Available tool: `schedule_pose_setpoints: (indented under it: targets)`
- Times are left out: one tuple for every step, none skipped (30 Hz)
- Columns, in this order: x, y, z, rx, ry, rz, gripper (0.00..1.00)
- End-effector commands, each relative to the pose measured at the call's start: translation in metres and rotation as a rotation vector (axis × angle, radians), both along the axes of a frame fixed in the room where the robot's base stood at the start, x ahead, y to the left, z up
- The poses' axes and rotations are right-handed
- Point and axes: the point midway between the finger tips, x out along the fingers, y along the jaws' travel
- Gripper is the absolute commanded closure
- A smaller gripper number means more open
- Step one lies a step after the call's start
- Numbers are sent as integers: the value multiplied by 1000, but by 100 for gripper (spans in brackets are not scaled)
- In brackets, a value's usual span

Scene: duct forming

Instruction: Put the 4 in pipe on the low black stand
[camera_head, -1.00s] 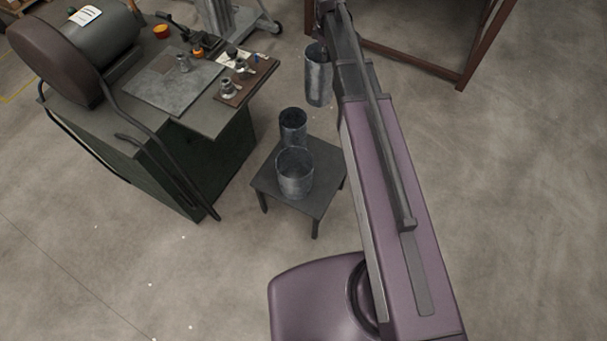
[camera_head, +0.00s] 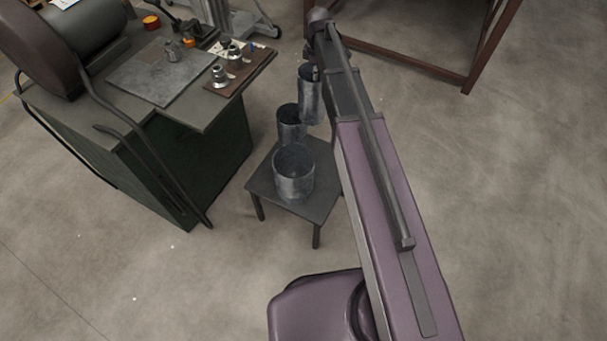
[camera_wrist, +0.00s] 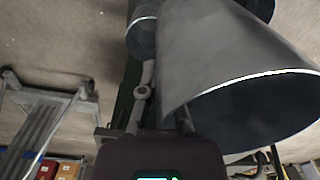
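A grey metal pipe (camera_head: 310,96), which I take as the 4 in pipe, hangs upright from my gripper (camera_wrist: 168,112), held at its wall. It fills much of the wrist view (camera_wrist: 225,60), its open end facing the camera. In the head view my gripper is mostly hidden by the arm. The low black stand (camera_head: 318,205) is below and nearer the camera than the held pipe. A wide pipe (camera_head: 294,180) and a narrower pipe (camera_head: 291,128) stand upright on it. The held pipe's lower end is close beside the narrower pipe in the picture; I cannot tell the gap.
A dark green workbench (camera_head: 190,165) with a metal plate (camera_head: 160,78) and small fittings on a brown board (camera_head: 240,72) stands left of the stand. A rust-brown frame (camera_head: 420,68) is at the back right. The front right of the stand top is bare.

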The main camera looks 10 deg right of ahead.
Motion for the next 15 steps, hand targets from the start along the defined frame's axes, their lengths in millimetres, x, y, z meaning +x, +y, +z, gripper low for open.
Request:
schedule_pose_setpoints:
  targets:
    - [0, 0, -1, 0, 1, 1, 100]
    - [0, 0, -1, 0, 1, 2, 100]
    - [0, 1, -1, 0, 1, 2, 100]
    - [0, 1, -1, 0, 1, 2, 100]
    - [0, 1, -1, 0, 1, 2, 100]
    - [0, 1, -1, 0, 1, 2, 100]
    - [0, 1, -1, 0, 1, 2, 100]
    - [0, 1, -1, 0, 1, 2, 100]
    - [0, 1, -1, 0, 1, 2, 100]
    - [0, 1, -1, 0, 1, 2, 100]
    - [0, 1, -1, 0, 1, 2, 100]
    - [0, 1, -1, 0, 1, 2, 100]
    - [0, 1, -2, 0, 1, 2, 100]
    - [0, 1, -3, 0, 1, 2, 100]
    - [0, 1, -4, 0, 1, 2, 100]
